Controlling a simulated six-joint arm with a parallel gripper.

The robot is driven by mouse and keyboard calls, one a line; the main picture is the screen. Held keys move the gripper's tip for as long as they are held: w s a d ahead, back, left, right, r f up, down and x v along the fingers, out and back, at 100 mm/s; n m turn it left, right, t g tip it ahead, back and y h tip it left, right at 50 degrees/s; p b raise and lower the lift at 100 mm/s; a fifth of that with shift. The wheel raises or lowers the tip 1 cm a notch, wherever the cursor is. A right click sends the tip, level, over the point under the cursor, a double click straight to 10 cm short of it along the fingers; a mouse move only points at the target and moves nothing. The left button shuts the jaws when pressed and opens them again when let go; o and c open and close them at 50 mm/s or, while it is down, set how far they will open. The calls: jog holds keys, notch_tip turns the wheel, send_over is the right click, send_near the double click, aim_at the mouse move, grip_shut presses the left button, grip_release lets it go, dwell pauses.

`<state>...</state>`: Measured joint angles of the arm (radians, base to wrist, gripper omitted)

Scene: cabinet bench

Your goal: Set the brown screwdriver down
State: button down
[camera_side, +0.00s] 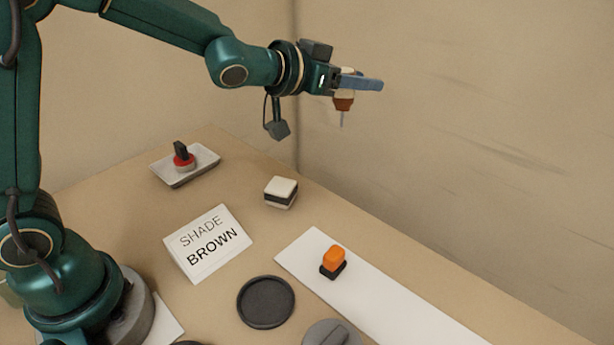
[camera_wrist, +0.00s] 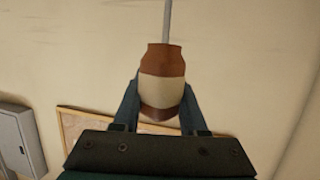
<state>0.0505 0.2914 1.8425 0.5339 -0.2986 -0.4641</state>
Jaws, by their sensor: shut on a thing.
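The brown screwdriver (camera_side: 343,103) is held high above the bench near the back wall, with its thin grey shaft pointing down in the side view. Its handle is brown with a cream band, and it also shows in the wrist view (camera_wrist: 162,75). My gripper (camera_side: 362,83) is shut on the handle, with a finger on each side of it in the wrist view (camera_wrist: 160,105). The screwdriver touches nothing else. Part of the handle is hidden behind the fingers in the side view.
A card (camera_side: 208,243) reads "SHADE BROWN". A tray (camera_side: 208,160) holds a red and black item. A white and black block (camera_side: 281,192), a dark round dish (camera_side: 266,302) and a white strip (camera_side: 400,305) bearing an orange and black block (camera_side: 333,261) are on the bench.

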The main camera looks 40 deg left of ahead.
jog(key=s+d+f+m+g+h, duration=0.1)
jog(key=s+d+m+g+h, duration=0.45)
jog(key=d, duration=0.45)
jog(key=shift+s+d+f+m+g+h, duration=0.5)
jog(key=shift+s+d+f+m+h, duration=0.65)
jog(key=shift+d+f, duration=1.3)
jog(key=shift+s+d+f+m+g+h, duration=0.6)
jog(key=shift+s+d+f, duration=1.2)
jog(key=shift+f, duration=1.1)
jog(key=shift+s+d+f+m+g+h, duration=0.35)
jog(key=shift+s+d+f+m+h, duration=0.55)
jog(key=shift+d+f, duration=1.6)
jog(key=shift+s+a+f, duration=0.15)
jog(key=shift+s+f, duration=0.1)
jog(key=shift+s, duration=0.05)
jog(key=shift+c, duration=2.2)
grip_release()
